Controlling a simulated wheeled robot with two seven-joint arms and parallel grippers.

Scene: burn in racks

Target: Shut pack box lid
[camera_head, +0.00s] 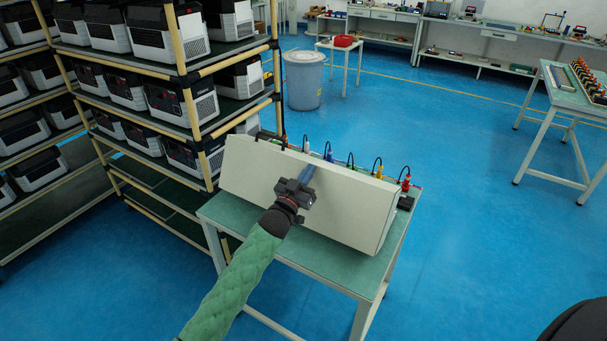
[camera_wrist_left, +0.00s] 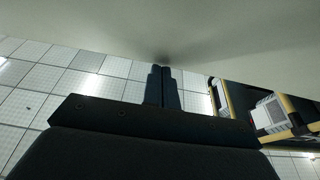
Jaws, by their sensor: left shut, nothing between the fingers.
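A long off-white panel (camera_head: 252,182), which looks like the pack box lid or front side, stands tilted on the green-topped table (camera_head: 222,212). I cannot tell where lid and box body meet. My left gripper (camera_head: 308,170) is in front of the panel's middle, its fingers pointing toward the top edge. In the left wrist view the fingers (camera_wrist_left: 161,70) are shut and empty, with tips at or very near a pale surface (camera_wrist_left: 165,30); contact is not clear. The inside of the box is hidden. My right gripper is not in view.
Several coloured plugs with cables (camera_head: 378,165) stand in a row behind the panel. A rack (camera_head: 186,78) full of black-and-white units stands close at the left. A grey bin (camera_head: 303,82) is behind.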

